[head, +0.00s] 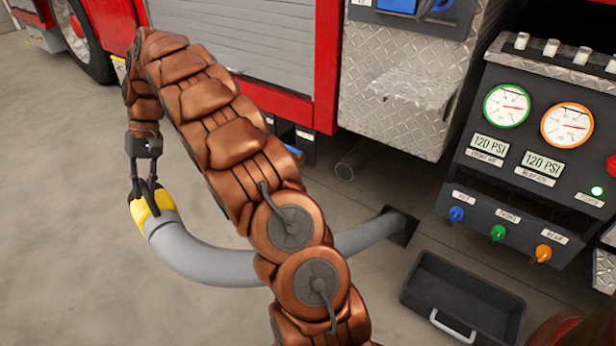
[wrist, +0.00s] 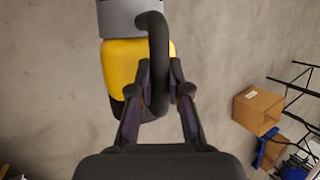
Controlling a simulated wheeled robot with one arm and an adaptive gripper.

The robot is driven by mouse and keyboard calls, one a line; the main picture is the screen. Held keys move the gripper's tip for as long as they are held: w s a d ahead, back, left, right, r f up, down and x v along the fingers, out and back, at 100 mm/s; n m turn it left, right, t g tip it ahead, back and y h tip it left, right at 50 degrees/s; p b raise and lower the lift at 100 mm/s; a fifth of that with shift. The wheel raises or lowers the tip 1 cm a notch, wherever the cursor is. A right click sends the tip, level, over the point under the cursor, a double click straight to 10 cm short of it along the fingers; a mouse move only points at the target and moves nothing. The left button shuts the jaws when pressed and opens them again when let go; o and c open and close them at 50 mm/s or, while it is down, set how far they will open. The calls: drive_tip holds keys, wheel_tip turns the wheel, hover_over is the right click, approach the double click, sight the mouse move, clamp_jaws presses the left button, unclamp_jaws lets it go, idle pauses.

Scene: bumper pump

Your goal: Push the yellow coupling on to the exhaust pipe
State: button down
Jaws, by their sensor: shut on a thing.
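The yellow coupling (head: 138,211) is on the end of a thick grey hose (head: 205,262), at the left in the head view. My gripper (head: 147,188) is shut on the coupling's black handle from above. In the wrist view the fingers (wrist: 160,80) sit on both sides of the curved black handle, and the yellow body (wrist: 119,63) is behind it. The coupling is held off to the left, well apart from the exhaust pipe (head: 351,166). The grey exhaust pipe sticks out low under the truck, right of my arm. My arm hides the middle of the hose.
The hose runs to a dark floor opening (head: 405,226). A black tray (head: 420,290) stands on the floor near the control panel (head: 515,170). The red truck (head: 327,75) fills the back. A cardboard box (wrist: 257,108) and a rack show right in the wrist view.

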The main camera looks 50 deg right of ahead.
drive_tip(key=s+d+f+m+t+b, duration=0.15)
drive_tip(key=d+f+m+b, duration=0.35)
drive_tip(key=d, duration=0.8)
drive_tip(key=d+f+m+t+b, duration=0.3)
drive_tip(key=d+f, duration=0.3)
drive_tip(key=d, duration=0.8)
drive_tip(key=s+d+f+m+t, duration=0.1)
drive_tip(key=s+d+f+m, duration=0.1)
drive_tip(key=d, duration=0.7)
drive_tip(key=s+d+f+m+h, duration=0.1)
drive_tip(key=s+d+f+m, duration=0.1)
drive_tip(key=s+d+f, duration=0.2)
drive_tip(key=s+d+f+m+t, duration=0.1)
drive_tip(key=s+d+f+m, duration=0.2)
drive_tip(key=s+d, duration=0.4)
drive_tip(key=d, duration=0.7)
drive_tip(key=shift+s+f+t+h, duration=0.15)
drive_tip(key=shift+t+h, duration=0.15)
drive_tip(key=shift+t, duration=0.05)
drive_tip(key=shift+d+f, duration=0.1)
drive_tip(key=shift+d+p, duration=0.4)
drive_tip(key=shift+p, duration=0.25)
idle(1.5)
